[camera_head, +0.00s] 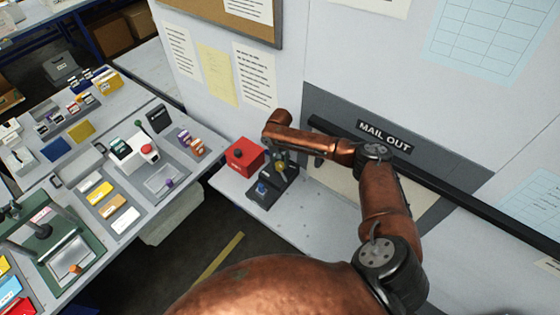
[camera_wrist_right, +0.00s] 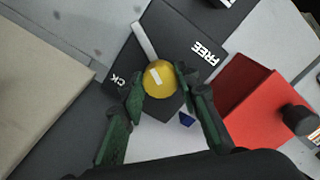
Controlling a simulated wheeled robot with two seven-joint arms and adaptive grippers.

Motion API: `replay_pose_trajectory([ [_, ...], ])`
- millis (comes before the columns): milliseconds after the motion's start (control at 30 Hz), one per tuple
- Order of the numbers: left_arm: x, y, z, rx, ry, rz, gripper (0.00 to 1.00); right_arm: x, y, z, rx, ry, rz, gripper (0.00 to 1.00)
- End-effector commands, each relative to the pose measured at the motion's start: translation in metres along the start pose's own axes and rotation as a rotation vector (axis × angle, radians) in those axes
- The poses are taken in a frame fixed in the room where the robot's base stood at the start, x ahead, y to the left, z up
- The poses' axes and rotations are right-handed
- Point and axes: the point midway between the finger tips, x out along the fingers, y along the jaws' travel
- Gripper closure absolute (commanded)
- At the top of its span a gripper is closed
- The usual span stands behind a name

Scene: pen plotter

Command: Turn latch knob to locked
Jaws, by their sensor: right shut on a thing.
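The latch knob (camera_wrist_right: 160,79) is round and yellow with a short white mark on top. It sits on a dark plate (camera_wrist_right: 185,40) with "FREE" lettering at upper right. A partly hidden label ending in "CK" shows at lower left. A white bar runs from the knob toward the upper left. My right gripper (camera_wrist_right: 160,86) is shut on the knob, with one dark green finger on each side. In the head view my right gripper (camera_head: 281,165) is small and over the dark fixture by the wall. My left gripper is not in view.
A red box (camera_head: 243,156) with a black knob stands close beside the fixture; it also shows in the wrist view (camera_wrist_right: 258,100). A blue-topped part (camera_head: 262,189) sits in front. The "MAIL OUT" wall panel (camera_head: 385,136) is behind my arm. A crowded workbench (camera_head: 130,190) lies left.

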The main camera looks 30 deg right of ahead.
Motion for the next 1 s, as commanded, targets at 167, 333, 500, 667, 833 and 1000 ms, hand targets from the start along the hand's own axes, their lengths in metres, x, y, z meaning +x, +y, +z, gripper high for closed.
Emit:
replay_pose_trajectory([
  [167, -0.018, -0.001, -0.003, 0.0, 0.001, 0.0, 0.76, -0.004, 0.0, 0.0, -0.151, -0.001, -0.001, 0.95],
  [333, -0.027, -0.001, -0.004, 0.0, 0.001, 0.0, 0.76, -0.003, 0.0, 0.0, -0.284, 0.0, -0.001, 0.95],
  [500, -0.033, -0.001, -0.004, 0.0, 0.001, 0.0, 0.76, -0.002, 0.001, -0.001, -0.391, 0.001, -0.001, 0.95],
  [667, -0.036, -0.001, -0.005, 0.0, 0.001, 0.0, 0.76, -0.002, 0.001, -0.001, -0.46, 0.002, 0.0, 0.95],
  [833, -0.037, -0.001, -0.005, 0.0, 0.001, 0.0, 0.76, -0.001, 0.002, -0.001, -0.499, 0.002, 0.001, 0.95],
  [1000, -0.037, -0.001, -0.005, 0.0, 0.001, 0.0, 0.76, -0.001, 0.002, -0.002, -0.513, 0.002, 0.001, 0.95],
])
